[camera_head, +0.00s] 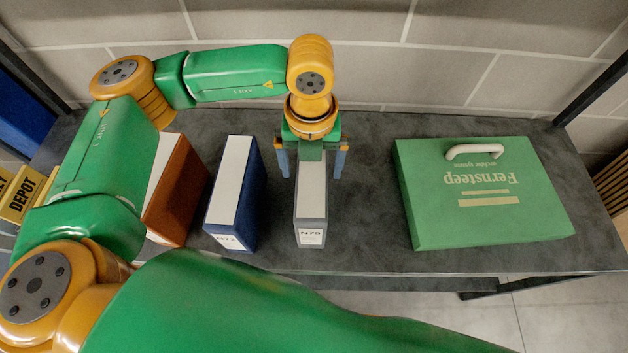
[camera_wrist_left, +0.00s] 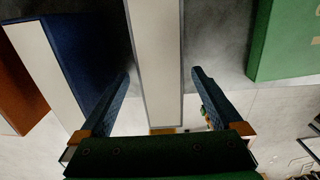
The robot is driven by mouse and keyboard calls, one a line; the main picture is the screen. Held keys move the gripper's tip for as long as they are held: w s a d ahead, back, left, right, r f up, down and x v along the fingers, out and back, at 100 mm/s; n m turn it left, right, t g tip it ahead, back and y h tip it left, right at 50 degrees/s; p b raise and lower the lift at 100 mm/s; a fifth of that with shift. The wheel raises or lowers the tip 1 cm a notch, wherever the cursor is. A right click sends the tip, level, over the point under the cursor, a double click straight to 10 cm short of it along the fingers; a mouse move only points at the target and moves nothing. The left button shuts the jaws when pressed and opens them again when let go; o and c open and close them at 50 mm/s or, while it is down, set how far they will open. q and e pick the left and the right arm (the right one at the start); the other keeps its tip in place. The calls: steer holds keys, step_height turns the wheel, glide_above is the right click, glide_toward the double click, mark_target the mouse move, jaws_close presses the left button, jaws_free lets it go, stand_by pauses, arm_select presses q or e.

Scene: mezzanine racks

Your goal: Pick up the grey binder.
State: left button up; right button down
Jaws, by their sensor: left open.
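The grey binder (camera_head: 311,209) stands upright on the dark shelf, its white label reading N79 facing the front edge. My left gripper (camera_head: 312,172) is above its back part, pointing down, with one finger on each side. In the left wrist view the grey binder (camera_wrist_left: 158,60) runs between the two open fingers of the left gripper (camera_wrist_left: 163,82), with gaps visible on both sides. The binder's lower sides are partly hidden. My right gripper is not in view.
A blue binder (camera_head: 232,194) stands close left of the grey one, and an orange-brown binder (camera_head: 180,192) further left, partly behind my arm. A green Fernsteep case (camera_head: 480,215) lies to the right, with bare shelf (camera_head: 365,200) between. A brick wall (camera_head: 450,75) closes the back.

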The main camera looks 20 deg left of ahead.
mark_target(312, 171)
arm_select(q)
step_height(312, 171, down, 2)
steer(key=shift+f, duration=0.2)
steer(key=shift+w+f, duration=0.15)
steer(key=shift+f, duration=0.15)
jaws_close()
steer(key=shift+r, duration=0.1)
